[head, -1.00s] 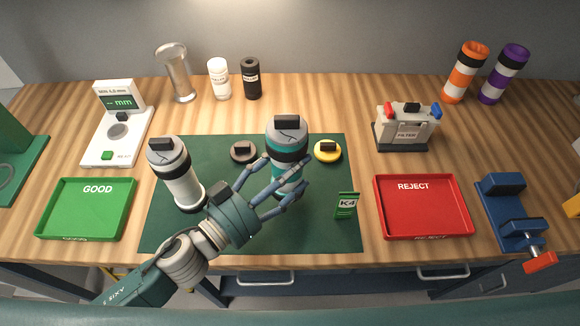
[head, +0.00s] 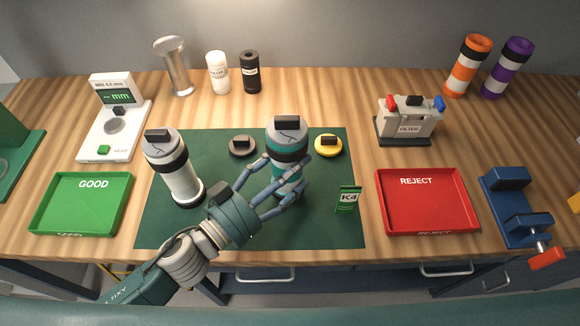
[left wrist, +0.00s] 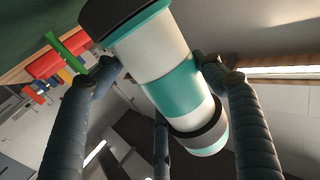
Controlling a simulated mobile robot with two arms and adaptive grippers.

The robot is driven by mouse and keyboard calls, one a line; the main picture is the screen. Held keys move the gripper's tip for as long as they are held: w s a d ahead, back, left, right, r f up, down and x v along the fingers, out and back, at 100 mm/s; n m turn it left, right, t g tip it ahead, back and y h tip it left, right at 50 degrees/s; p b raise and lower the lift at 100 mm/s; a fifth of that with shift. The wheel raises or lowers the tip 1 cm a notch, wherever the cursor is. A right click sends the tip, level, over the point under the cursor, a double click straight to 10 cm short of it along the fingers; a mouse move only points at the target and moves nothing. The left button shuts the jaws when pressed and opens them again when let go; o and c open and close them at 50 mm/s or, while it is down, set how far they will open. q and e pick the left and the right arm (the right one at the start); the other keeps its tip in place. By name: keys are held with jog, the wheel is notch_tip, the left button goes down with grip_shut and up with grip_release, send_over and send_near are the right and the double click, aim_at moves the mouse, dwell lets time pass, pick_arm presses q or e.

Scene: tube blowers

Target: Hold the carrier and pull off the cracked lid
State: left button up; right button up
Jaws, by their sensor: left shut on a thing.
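A teal and white carrier (head: 291,156) stands upright on the green mat. Its grey lid (head: 287,127) has a dark crack line and a black grip block on top. My left gripper (head: 288,178) is shut around the carrier's body below the lid, with fingers on both sides. The left wrist view shows the same carrier (left wrist: 178,78) between the fingers. My right gripper is not in view.
A dark disc (head: 242,149) and a yellow disc (head: 328,149) lie behind on the mat (head: 245,236). A green K4 card (head: 347,200) stands to the right. Green GOOD (head: 80,215) and red REJECT (head: 426,207) trays flank the mat. A blue clamp (head: 515,212) is far right.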

pick_arm(q)
jog(key=shift+f+b, duration=1.1)
jog(key=shift+f, duration=0.35)
jog(key=o, duration=0.7)
jog(key=c, duration=0.7)
